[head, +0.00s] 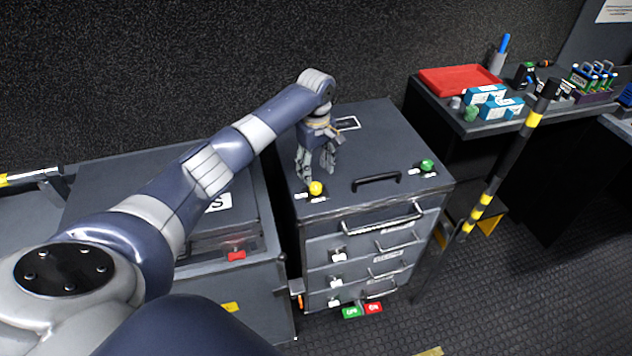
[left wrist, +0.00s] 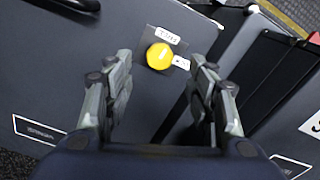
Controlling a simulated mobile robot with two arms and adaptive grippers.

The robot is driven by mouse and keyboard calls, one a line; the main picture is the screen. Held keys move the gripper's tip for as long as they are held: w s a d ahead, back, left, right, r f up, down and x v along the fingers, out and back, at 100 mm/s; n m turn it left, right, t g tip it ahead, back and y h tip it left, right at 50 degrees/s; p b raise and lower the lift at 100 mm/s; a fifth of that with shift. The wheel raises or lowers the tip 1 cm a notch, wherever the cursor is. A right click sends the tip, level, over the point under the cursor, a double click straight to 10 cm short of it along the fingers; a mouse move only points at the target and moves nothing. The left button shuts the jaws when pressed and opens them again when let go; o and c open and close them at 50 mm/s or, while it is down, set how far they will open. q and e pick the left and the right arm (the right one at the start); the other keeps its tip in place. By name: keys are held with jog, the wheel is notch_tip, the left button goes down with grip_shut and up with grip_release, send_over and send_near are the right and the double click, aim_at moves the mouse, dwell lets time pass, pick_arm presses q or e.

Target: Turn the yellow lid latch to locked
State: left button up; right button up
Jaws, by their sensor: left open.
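The yellow lid latch (head: 316,188) is a round knob on the front left of the grey cabinet's lid (head: 375,140). In the left wrist view the yellow latch (left wrist: 159,56) sits on a dark plate with two small white labels, one above it and one at its right. My left gripper (head: 317,177) is open and points down just behind the latch. In the left wrist view its two fingers (left wrist: 160,95) are spread, with the latch ahead between their tips, apart from both. The label text is too small to read surely. My right gripper is not in view.
A green knob (head: 427,166) and a black handle (head: 376,181) are on the same lid. Drawers with bar handles are below. A black-and-yellow post (head: 500,165) stands at the right, before a bench with a red tray (head: 459,79). Another cabinet stands close at the left.

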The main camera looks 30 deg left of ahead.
aim_at(316, 186)
pick_arm(q)
notch_tip(316, 186, down, 6)
jog(key=shift+f, duration=0.2)
jog(key=shift+c, duration=0.2)
jog(key=c, duration=1)
